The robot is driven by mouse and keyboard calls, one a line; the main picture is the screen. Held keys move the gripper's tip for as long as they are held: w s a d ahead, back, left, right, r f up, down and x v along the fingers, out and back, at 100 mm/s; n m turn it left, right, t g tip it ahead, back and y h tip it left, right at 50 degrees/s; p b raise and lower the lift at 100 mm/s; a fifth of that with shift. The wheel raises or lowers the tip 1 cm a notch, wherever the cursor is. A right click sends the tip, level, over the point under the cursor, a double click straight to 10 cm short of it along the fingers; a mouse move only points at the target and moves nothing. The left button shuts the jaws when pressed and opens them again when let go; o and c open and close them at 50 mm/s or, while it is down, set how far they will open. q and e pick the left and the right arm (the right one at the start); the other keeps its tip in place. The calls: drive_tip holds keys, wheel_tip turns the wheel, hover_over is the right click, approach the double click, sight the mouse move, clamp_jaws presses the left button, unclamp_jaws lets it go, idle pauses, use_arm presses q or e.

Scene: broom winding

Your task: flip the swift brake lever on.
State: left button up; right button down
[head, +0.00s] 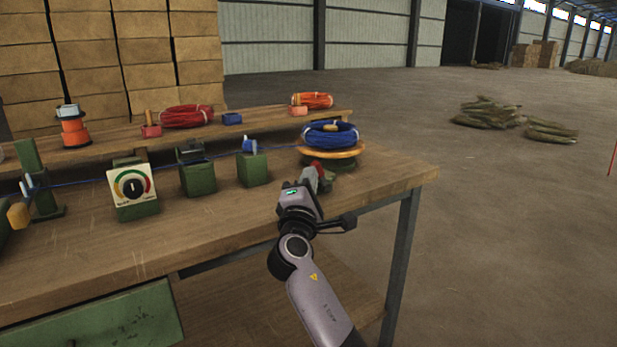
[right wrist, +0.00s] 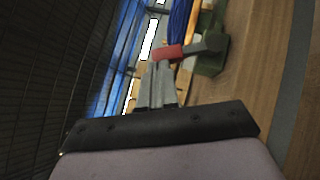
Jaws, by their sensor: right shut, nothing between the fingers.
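The swift (head: 333,151) stands near the right end of the bench, an orange-rimmed disc carrying a blue coil (head: 328,134) on a green base. Its brake lever shows in the right wrist view as a red grip (right wrist: 168,52) on a grey bar (right wrist: 203,45) beside the green base (right wrist: 210,62). In the head view only a bit of red (head: 317,167) shows, partly hidden by my right gripper. My right gripper (right wrist: 161,66) is shut and empty, its fingertips close to the red grip; I cannot tell whether they touch. My left gripper is not in view.
A green block with a dial (head: 133,188) and other green stands (head: 252,169) line the bench (head: 235,225) left of the swift, with a blue strand running along them. A back shelf holds red (head: 187,116) and orange (head: 312,100) coils. The bench front is clear.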

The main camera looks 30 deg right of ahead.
drive_tip(key=shift+d+r+m+g+p, duration=0.2)
drive_tip(key=shift+r+m+g+p, duration=0.25)
drive_tip(key=shift+p, duration=0.3)
drive_tip(key=m+p, duration=0.1)
drive_tip(key=p, duration=0.1)
drive_tip(key=d+r+g+p, duration=0.1)
drive_tip(key=p, duration=0.1)
drive_tip(key=shift+r+m+y, duration=0.25)
drive_tip(key=shift+m+y, duration=0.05)
drive_tip(key=shift+m, duration=0.05)
drive_tip(key=d+m+g+y+p, duration=0.1)
drive_tip(key=p, duration=0.4)
drive_tip(key=d+m+g+y+p, duration=0.2)
drive_tip(key=p, duration=0.3)
drive_tip(key=shift+r+m, duration=0.3)
drive_tip(key=shift+r, duration=0.05)
drive_tip(key=shift+f+b, duration=0.15)
drive_tip(key=shift+b, duration=0.15)
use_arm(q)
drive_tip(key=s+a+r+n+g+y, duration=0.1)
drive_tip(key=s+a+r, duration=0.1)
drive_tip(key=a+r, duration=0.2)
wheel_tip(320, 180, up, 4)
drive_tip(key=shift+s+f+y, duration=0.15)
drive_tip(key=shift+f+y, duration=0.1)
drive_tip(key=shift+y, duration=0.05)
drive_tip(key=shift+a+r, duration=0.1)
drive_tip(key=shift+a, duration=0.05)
use_arm(e)
drive_tip(key=shift+s, duration=0.1)
